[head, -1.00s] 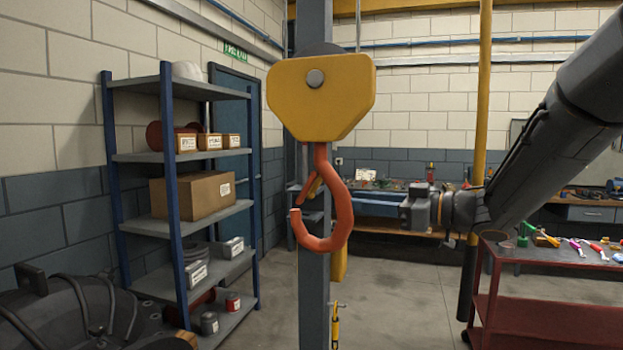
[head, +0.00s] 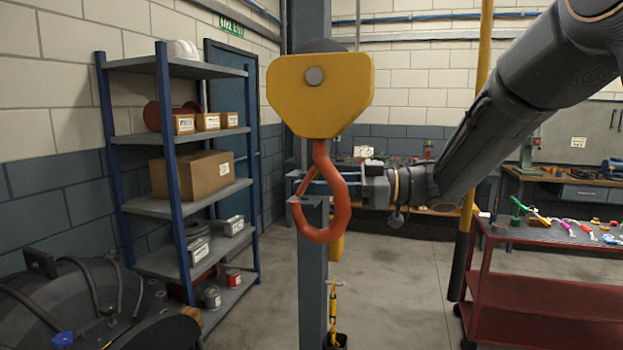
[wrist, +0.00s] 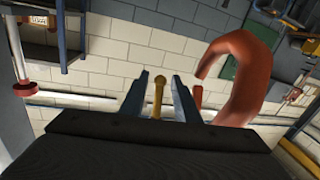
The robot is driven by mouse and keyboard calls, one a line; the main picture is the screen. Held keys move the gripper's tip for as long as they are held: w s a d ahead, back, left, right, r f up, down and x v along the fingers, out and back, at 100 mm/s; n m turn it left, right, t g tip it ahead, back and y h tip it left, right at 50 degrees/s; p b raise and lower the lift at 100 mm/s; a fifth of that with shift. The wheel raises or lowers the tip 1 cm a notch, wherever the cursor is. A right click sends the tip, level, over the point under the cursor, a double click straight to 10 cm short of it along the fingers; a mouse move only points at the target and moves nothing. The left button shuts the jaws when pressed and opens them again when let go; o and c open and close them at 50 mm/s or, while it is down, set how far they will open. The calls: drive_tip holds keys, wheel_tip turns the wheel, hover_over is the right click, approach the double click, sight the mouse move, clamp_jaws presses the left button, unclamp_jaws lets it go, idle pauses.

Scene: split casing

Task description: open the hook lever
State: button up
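The orange hook (head: 338,205) hangs from a yellow block (head: 320,95) in the middle of the head view. A thin orange strip (head: 308,181) runs from its shank toward its tip, across the mouth. In the wrist view the two fingers are apart. A yellow rod with a round end (wrist: 158,82), seemingly the lever, shows between them with gaps on both sides. The hook (wrist: 250,80) curves just right of the fingers.
A grey column (head: 313,270) stands behind the hook. A blue-framed shelf (head: 175,209) with boxes is at left, a dark machine (head: 70,305) at lower left. A red cart (head: 530,235) with tools is at right. Open floor lies between.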

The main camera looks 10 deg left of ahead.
clamp_jaws()
drive_tip(key=shift+p, duration=0.5)
drive_tip(key=shift+d+r+h+p, duration=0.1)
drive_tip(key=shift+d+h+p, duration=0.2)
drive_tip(key=shift+h+p, duration=0.6)
drive_tip(key=shift+s+d+m+h+p, duration=0.1)
drive_tip(key=shift+d+m+h+p, duration=0.15)
drive_tip(key=shift+d+h+p, duration=0.95)
drive_tip(key=shift+d+m+h+p, duration=0.2)
drive_tip(key=shift+d+h+p, duration=0.05)
drive_tip(key=shift+h, duration=1.8)
drive_tip(key=shift+s+d+m+h+p, duration=0.1)
drive_tip(key=shift+d+m+h+p, duration=0.15)
drive_tip(key=shift+d+h+p, duration=0.95)
drive_tip(key=shift+a+h+b, duration=0.4)
drive_tip(key=shift+h+b, duration=0.1)
drive_tip(key=shift+h, duration=0.05)
